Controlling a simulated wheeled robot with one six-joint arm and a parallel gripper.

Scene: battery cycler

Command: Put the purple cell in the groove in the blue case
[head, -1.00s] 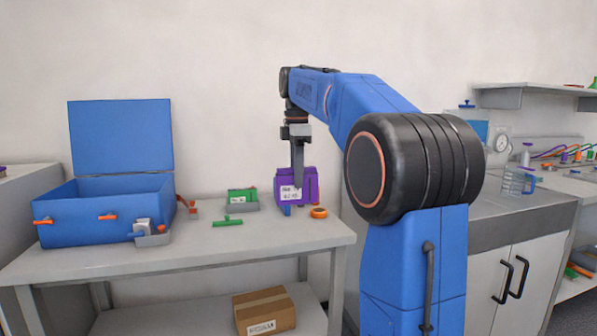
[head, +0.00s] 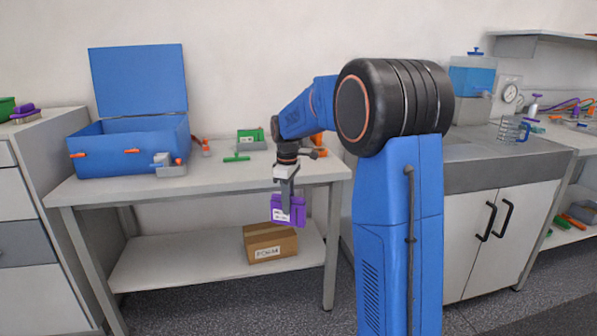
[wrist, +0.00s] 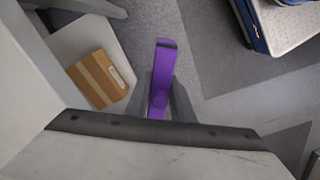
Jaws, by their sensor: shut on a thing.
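The purple cell (head: 289,210) is held in my gripper (head: 287,198), in front of the table's right end and below the level of its top. In the wrist view the purple cell (wrist: 161,80) shows edge-on between the two fingers (wrist: 160,102), which are shut on it. The blue case (head: 131,148) stands on the left of the table with its lid raised, well to the left of my gripper. Its front wall has orange latches. The groove inside is hidden by that wall.
A cardboard box (head: 270,243) lies on the lower shelf behind the cell. A green block in a grey holder (head: 251,139) and a green piece (head: 237,158) lie on the table (head: 216,175). A grey bracket (head: 168,166) is at the case's front right. Open floor lies before the table.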

